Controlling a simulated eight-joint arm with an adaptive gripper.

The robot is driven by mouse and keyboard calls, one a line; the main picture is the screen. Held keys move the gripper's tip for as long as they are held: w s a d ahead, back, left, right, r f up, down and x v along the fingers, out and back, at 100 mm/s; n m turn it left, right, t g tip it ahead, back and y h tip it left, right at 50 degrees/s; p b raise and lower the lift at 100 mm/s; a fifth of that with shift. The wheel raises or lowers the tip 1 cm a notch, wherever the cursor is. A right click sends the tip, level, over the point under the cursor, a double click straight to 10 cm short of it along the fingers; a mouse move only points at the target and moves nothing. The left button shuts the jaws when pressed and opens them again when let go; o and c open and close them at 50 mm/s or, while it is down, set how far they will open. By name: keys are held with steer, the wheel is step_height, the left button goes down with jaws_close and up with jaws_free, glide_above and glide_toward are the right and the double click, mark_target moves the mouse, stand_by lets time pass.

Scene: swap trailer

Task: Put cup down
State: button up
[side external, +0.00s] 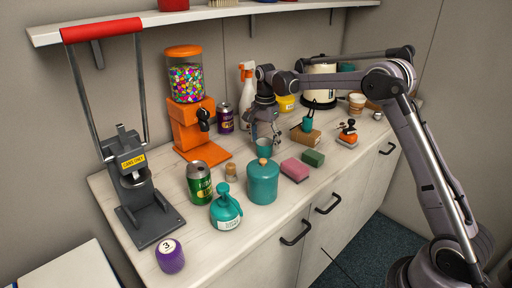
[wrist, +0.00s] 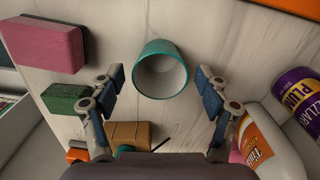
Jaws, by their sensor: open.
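The teal cup (side external: 264,148) is on the counter, partly hidden behind the teal canister in the side view. In the wrist view the cup (wrist: 160,70) shows its pale, empty inside, with its mouth towards the camera. My gripper (side external: 264,137) is above and around the cup. In the wrist view its blue-padded fingers (wrist: 160,82) are spread on the left and right of the cup, with a visible gap on each side. The gripper is open and holds nothing.
A teal canister (side external: 263,183) stands just in front. Pink (side external: 295,169) and green (side external: 313,158) sponges lie to the right. An orange candy machine (side external: 190,115) and a spray bottle (side external: 246,88) stand behind. A wooden block (side external: 305,138) bears a small teal container (side external: 308,124).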

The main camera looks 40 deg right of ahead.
steer(key=s+a+r+n+t, duration=0.1)
steer(key=s+a+r+n, duration=0.15)
steer(key=r, duration=0.45)
steer(key=s+a+r+n+t, duration=0.1)
steer(key=s+a+r, duration=0.15)
steer(key=r, duration=0.35)
steer(key=s+a+n+t, duration=0.1)
steer(key=s+n, duration=0.3)
steer(key=s, duration=0.4)
steer(key=s+a+f+n+t, duration=0.1)
steer(key=s+a+n+t, duration=0.1)
steer(key=s+n, duration=0.3)
steer(key=s+a, duration=0.1)
steer(key=s, duration=0.3)
steer(key=shift+s+a+f+t, duration=0.25)
steer(key=shift+a+f+t, duration=0.05)
steer(key=shift+a, duration=0.05)
steer(key=s+f+n, duration=0.2)
steer(key=s+a+f+n+t, duration=0.1)
steer(key=s+f+n, duration=0.1)
steer(key=s, duration=0.1)
steer(key=shift+s+a+f+t, duration=0.15)
steer(key=shift+s+f+t, duration=0.15)
steer(key=shift+s+f, duration=0.1)
steer(key=shift+c, duration=0.4)
steer(key=shift+w+r, duration=0.1)
